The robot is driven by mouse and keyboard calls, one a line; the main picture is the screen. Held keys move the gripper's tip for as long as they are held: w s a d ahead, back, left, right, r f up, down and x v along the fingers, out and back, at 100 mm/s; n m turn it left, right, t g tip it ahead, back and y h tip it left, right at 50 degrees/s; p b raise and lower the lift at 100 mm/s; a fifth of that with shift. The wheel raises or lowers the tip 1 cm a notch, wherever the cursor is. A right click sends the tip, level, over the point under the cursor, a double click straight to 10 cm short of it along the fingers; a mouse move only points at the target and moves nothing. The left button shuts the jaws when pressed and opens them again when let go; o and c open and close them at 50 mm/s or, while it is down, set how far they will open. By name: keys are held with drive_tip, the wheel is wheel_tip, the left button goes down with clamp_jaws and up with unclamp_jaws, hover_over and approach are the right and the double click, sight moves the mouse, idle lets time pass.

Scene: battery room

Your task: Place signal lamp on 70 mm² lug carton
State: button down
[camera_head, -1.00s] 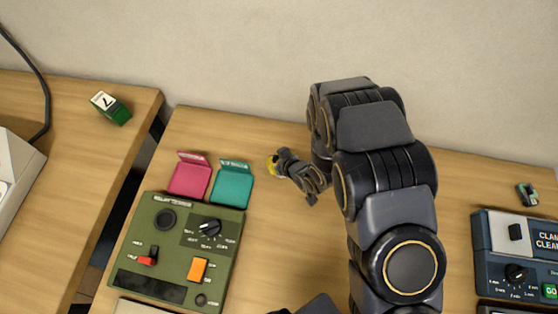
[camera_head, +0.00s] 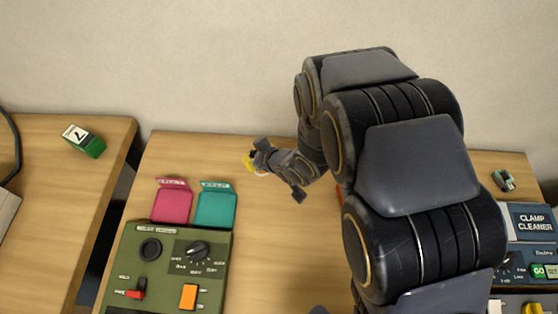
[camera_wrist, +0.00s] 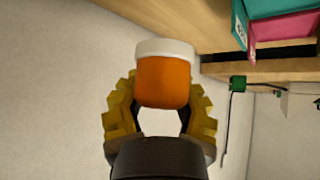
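The signal lamp, an orange body with a white end (camera_wrist: 165,80), is between the yellow fingers of my gripper (camera_wrist: 160,105) in the wrist view. The fingers are closed against its sides. In the head view my gripper (camera_head: 252,162) is near the wall, up and right of two open cartons, with the lamp mostly hidden. A pink carton (camera_head: 172,205) and a teal carton (camera_head: 216,209) stand side by side with raised back flaps. They also show at the wrist view's top right, pink (camera_wrist: 280,52) and teal (camera_wrist: 285,8). Their labels are too small to read.
A green device with knobs and switches (camera_head: 165,265) is just in front of the cartons. A green box marked 7 (camera_head: 84,141) is on the left table, across a gap. A blue clamp cleaner (camera_head: 530,222) is at right. Bare wood lies right of the teal carton.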

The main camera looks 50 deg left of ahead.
drive_tip(key=w+d+r, duration=0.3)
drive_tip(key=w+d, duration=0.2)
drive_tip(key=w, duration=0.5)
drive_tip(key=w+d+n+g, duration=0.1)
drive_tip(key=w+d, duration=0.4)
drive_tip(key=d, duration=0.7)
drive_tip(key=shift+w+r+h, duration=0.15)
drive_tip(key=shift+r+h, duration=0.25)
